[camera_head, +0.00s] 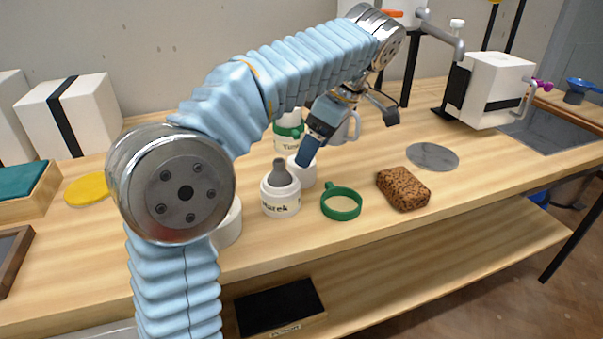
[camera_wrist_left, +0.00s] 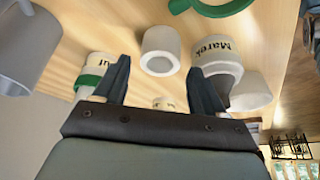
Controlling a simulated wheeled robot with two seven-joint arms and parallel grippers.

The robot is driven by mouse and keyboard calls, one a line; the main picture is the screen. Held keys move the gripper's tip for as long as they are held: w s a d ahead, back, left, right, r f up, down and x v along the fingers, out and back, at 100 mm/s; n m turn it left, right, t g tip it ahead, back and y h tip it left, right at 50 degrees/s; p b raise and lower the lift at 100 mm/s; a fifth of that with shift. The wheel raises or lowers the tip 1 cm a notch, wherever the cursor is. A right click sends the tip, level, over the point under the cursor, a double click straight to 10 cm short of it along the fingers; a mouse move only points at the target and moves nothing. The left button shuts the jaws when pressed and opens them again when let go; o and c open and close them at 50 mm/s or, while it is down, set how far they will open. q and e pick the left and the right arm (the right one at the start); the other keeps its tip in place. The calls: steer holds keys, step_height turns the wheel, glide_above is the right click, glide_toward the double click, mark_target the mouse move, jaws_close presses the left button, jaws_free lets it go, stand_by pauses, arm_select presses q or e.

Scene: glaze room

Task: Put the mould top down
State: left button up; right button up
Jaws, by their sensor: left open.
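I cannot tell which thing is the mould top. A white block with a black strap (camera_head: 70,115) at the back left and a white strapped block (camera_head: 490,90) at the right look like moulds. My left gripper (camera_head: 348,138) is open, its fingers spread above the bench near a grey mug (camera_head: 340,133). In the left wrist view nothing is between the fingers (camera_wrist_left: 160,88); a white hollow cylinder (camera_wrist_left: 160,50) lies beyond them. It also shows in the head view (camera_head: 303,172). My right gripper is out of view.
Around the gripper stand the Marek jar (camera_head: 281,195) with a grey nozzle, a green-banded jar (camera_head: 289,128), a green ring (camera_head: 341,204) and a brown sponge (camera_head: 403,188). A grey disc (camera_head: 433,156) lies right. A yellow disc (camera_head: 88,189) lies left. My left arm hides part of the bench.

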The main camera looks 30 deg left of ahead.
mark_target(301, 171)
arm_select(q)
steer(key=x, duration=0.6)
steer(key=shift+s+a+f, duration=0.1)
steer(key=shift+a, duration=0.15)
steer(key=c, duration=0.9)
